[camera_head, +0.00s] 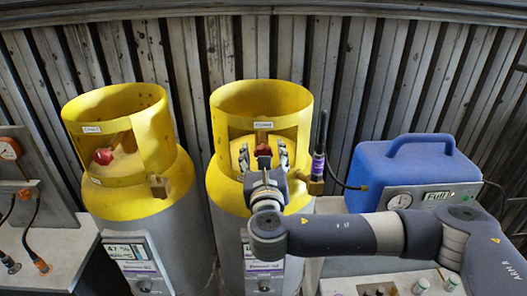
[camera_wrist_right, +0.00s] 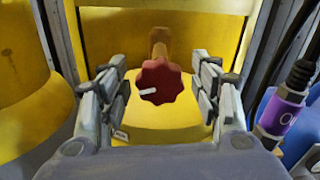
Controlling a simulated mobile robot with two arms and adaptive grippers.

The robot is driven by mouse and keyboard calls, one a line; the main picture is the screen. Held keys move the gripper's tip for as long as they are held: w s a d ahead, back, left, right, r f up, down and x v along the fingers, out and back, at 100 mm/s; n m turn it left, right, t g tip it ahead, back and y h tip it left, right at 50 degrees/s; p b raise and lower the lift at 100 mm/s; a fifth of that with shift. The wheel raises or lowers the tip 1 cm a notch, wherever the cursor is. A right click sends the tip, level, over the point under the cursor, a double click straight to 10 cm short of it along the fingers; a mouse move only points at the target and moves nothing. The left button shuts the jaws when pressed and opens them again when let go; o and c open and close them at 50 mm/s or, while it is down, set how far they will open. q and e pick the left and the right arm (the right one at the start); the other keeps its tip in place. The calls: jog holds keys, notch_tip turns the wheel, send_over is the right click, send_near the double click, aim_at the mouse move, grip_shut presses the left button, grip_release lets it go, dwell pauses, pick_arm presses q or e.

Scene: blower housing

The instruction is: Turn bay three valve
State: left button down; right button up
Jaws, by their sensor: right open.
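A red knobbed valve handwheel (camera_head: 263,149) sits inside the yellow collar of the right cylinder (camera_head: 262,96). In the right wrist view the handwheel (camera_wrist_right: 160,82) has a lobed rim and a white pointer mark aimed left; a brass stem rises behind it. My right gripper (camera_head: 263,160) is open, with one finger on each side of the handwheel. In the wrist view gaps show between the handwheel and both fingers. A second red handwheel (camera_head: 103,156) is in the left cylinder's collar. The collar labels are too small to read surely. My left gripper is not in view.
A blue case (camera_head: 415,170) with a gauge and a "Full" label stands at the right. A purple-banded connector (camera_head: 319,160) with a black hose is close to the right of the right collar. A ribbed metal wall (camera_head: 190,60) stands behind the cylinders.

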jog(key=shift+c, duration=0.6)
jog(key=c, duration=1)
jog(key=shift+o, duration=0.2)
jog(key=shift+f, duration=0.1)
